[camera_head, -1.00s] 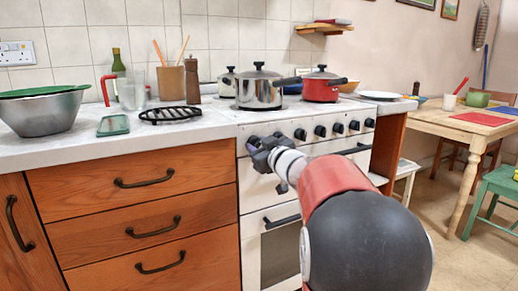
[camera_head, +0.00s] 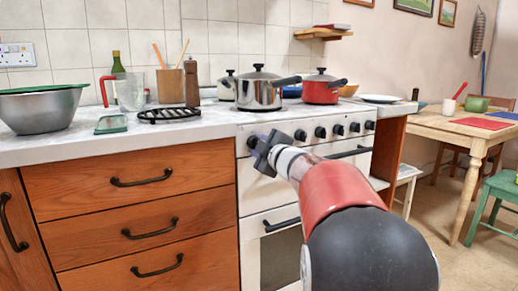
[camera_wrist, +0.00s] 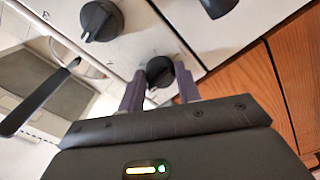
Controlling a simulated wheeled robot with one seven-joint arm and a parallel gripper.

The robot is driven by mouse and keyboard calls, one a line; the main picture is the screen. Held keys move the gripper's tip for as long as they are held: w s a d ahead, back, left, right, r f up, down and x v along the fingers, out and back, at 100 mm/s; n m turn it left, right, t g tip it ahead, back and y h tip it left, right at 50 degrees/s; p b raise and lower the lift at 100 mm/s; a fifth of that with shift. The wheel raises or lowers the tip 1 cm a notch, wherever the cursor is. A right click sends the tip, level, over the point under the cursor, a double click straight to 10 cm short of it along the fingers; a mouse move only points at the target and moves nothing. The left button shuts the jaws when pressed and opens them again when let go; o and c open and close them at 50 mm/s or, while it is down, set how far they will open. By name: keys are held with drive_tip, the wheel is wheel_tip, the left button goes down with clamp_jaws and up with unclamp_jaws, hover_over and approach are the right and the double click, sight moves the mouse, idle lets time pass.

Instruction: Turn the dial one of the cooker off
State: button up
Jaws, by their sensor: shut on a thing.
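The white cooker (camera_head: 262,193) has a row of black dials along its front panel. My gripper (camera_head: 258,148) is at the left end of that row and covers the leftmost dial in the head view. In the wrist view a black round dial (camera_wrist: 160,72) sits between the two fingertips of my gripper (camera_wrist: 159,80), which are shut on it. Another dial (camera_wrist: 101,20) shows on the white panel, clear of the fingers. The marking of the held dial cannot be read.
The oven door handle (camera_head: 282,224) and a dark bar handle (camera_head: 350,153) stick out below the dials. A steel pot (camera_head: 258,94) and a red pot (camera_head: 319,92) stand on the hob. Wooden drawers (camera_head: 150,205) adjoin the cooker's left side.

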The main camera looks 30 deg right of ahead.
idle(0.3)
drive_tip(key=o, duration=1)
drive_tip(key=s, duration=0.7)
drive_tip(key=shift+s+d, duration=0.1)
drive_tip(key=shift+s, duration=0.3)
